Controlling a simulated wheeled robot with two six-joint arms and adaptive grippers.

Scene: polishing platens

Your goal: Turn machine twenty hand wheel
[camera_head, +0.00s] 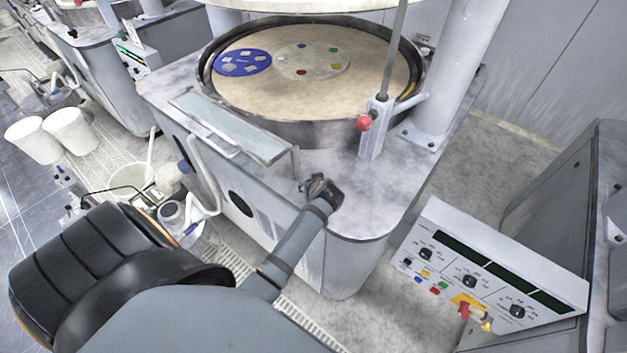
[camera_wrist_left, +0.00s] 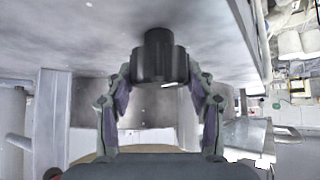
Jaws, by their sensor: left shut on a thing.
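The machine's hand wheel (camera_wrist_left: 160,62) shows in the left wrist view as a dark, short cylinder, wider at one end, against a grey machine surface. My left gripper (camera_wrist_left: 162,78) has a finger on each side of it and is shut on it. In the head view my left arm reaches up from the bottom to the front corner of the grey machine (camera_head: 375,215), where my left gripper (camera_head: 322,190) is small and dark. The hand wheel cannot be made out clearly there. My right gripper is not in view.
A round polishing platen (camera_head: 250,90) with a blue disc (camera_head: 243,63) tops the machine. A red-knobbed post (camera_head: 364,123) and a metal shelf (camera_head: 225,128) stand near the gripper. A control panel (camera_head: 480,270) is at lower right. White buckets (camera_head: 70,131) stand at left.

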